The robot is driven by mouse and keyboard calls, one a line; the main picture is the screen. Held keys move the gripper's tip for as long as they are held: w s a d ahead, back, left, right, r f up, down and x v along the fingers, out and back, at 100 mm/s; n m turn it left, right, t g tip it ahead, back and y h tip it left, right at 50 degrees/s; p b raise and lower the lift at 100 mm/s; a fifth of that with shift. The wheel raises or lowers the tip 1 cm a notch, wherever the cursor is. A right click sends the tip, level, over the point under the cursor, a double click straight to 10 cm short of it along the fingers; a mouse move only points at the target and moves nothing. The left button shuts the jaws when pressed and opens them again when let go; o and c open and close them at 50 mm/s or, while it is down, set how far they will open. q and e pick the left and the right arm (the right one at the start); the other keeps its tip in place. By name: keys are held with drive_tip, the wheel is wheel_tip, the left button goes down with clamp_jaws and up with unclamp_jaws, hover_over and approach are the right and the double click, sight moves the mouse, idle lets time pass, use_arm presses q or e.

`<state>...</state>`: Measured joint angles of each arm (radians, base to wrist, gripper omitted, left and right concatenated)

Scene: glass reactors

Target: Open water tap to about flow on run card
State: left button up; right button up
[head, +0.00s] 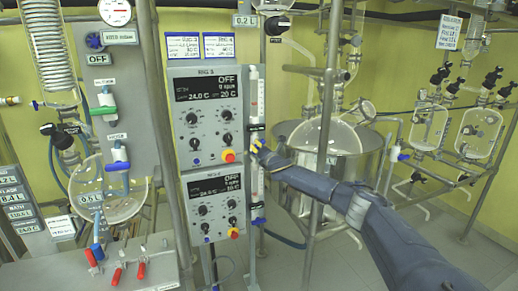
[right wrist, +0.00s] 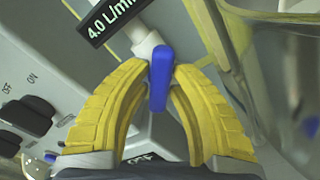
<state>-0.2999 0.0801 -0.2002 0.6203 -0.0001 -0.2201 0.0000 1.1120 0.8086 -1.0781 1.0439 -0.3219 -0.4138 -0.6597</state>
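My right gripper (head: 258,147) reaches in from the right to a vertical flow tube (head: 254,95) beside the control boxes. In the right wrist view, its yellow fingers (right wrist: 161,72) are closed in on both sides of a blue tap handle (right wrist: 160,80), and the tips appear to touch it. The handle sits on a white valve body (right wrist: 147,45). In the head view the gripper hides this handle. A black label (right wrist: 112,22) reading 4.0 L/min shows close by. Two cards (head: 183,46) (head: 217,46) hang above the boxes; their small print is unreadable. My left gripper is out of view.
Control boxes (head: 205,115) with knobs stand left of the tube. Another blue handle (head: 258,221) is lower on a similar tube. Glassware (head: 110,190) fills the left.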

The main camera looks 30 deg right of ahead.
clamp_jaws()
drive_tip(key=shift+m, duration=1.6)
drive_tip(key=o, duration=0.5)
unclamp_jaws()
drive_tip(key=shift+s+a, duration=0.4)
drive_tip(key=shift+s, duration=1.55)
drive_tip(key=shift+s+a, duration=0.35)
drive_tip(key=shift+s, duration=1.65)
drive_tip(key=shift+s+a, duration=0.4)
drive_tip(key=shift+s, duration=1.55)
drive_tip(key=shift+o, duration=0.7)
